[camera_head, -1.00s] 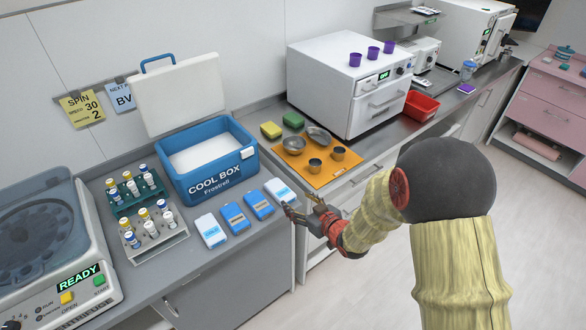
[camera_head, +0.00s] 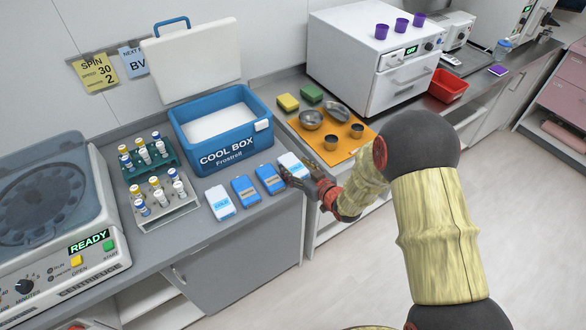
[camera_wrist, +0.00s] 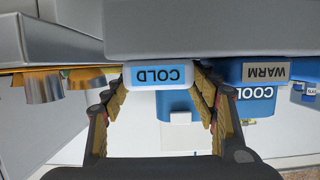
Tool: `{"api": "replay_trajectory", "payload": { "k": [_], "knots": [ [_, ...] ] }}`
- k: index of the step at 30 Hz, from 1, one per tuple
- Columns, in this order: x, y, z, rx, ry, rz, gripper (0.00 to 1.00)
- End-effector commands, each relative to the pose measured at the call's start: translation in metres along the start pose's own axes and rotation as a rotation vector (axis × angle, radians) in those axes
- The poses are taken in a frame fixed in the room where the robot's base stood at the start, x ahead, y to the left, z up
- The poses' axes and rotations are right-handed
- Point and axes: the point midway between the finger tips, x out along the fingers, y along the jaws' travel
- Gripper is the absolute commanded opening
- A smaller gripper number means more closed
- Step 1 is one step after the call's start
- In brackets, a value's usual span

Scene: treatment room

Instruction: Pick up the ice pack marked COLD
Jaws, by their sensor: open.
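A white ice pack with a blue label (camera_head: 292,164) lies at the right end of a row on the counter; in the wrist view its label reads COLD, upside down (camera_wrist: 158,75). My gripper (camera_head: 287,174) is at its near end; in the wrist view the open fingers (camera_wrist: 160,84) stand on either side of it. I cannot tell whether they touch it. Another white pack marked COLD (camera_head: 220,203) lies at the row's left end. Two blue packs lie between, one beside the gripper (camera_head: 269,179) and one farther left (camera_head: 246,190). One blue pack's grey label reads WARM (camera_wrist: 265,72).
The open blue cool box (camera_head: 226,151) stands behind the packs. Vial racks (camera_head: 166,199) and a centrifuge (camera_head: 62,240) are to the left. An orange mat with metal bowls and cups (camera_head: 338,155) lies right of the packs. The counter's front edge is close to the packs.

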Motion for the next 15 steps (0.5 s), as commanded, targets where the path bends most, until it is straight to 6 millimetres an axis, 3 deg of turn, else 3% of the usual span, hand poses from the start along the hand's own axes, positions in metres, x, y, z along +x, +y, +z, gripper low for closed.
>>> {"api": "replay_trajectory", "payload": {
  "k": [7,15],
  "knots": [
    [0.0031,0.0006,-0.0018,0.000,0.002,0.001,0.59],
    [0.0029,0.0005,-0.0016,0.000,0.002,0.001,0.43]
  ]
}}
